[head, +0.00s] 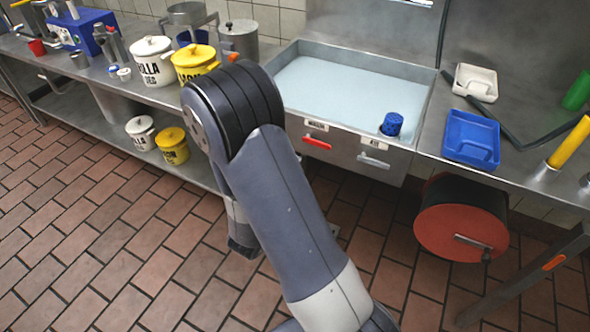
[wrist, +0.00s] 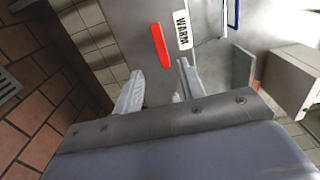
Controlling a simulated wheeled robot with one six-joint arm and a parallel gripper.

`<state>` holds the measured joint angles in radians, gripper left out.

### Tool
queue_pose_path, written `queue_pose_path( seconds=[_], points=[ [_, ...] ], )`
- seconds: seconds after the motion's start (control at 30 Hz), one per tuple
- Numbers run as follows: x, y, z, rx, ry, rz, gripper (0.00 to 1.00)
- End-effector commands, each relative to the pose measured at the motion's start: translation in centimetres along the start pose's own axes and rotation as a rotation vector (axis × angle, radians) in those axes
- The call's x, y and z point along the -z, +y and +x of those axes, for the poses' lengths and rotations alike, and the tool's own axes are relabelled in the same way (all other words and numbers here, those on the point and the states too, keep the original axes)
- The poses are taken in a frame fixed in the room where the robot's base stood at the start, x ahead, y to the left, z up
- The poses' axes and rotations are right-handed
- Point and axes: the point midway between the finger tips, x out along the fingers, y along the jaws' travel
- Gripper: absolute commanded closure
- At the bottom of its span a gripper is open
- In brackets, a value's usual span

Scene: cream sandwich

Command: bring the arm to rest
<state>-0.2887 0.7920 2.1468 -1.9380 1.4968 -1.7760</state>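My arm (head: 285,205) rises from the bottom of the head view and bends at a dark elbow in the middle of the picture. My gripper is mostly hidden behind the arm there. In the wrist view my gripper (wrist: 160,72) shows two pale fingers with a wide gap and nothing between them. It is open and empty. Beyond the fingers is a metal front with a red handle (wrist: 160,45) and a WARM label (wrist: 182,30). I cannot tell the exact distance to it.
A sink basin (head: 350,85) with a blue cup (head: 391,124) is behind the arm. White and yellow pots (head: 153,60) stand on the left counter. A blue tray (head: 471,139) lies on the right counter, above a red-ended drum (head: 462,225). The tiled floor (head: 90,240) at left is clear.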

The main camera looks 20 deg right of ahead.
Motion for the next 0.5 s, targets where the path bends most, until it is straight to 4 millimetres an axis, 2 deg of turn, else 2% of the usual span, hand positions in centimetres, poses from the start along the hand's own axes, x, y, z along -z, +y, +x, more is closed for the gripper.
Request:
queue_pose_path(
  seconds=[0.27, 0.5],
  points=[
    [0.0, 0.0, 0.7, 0.000, 0.002, 0.002, 0.62],
    [0.1, 0.0, 3.9, 0.001, 0.006, 0.002, 0.62]
  ],
)
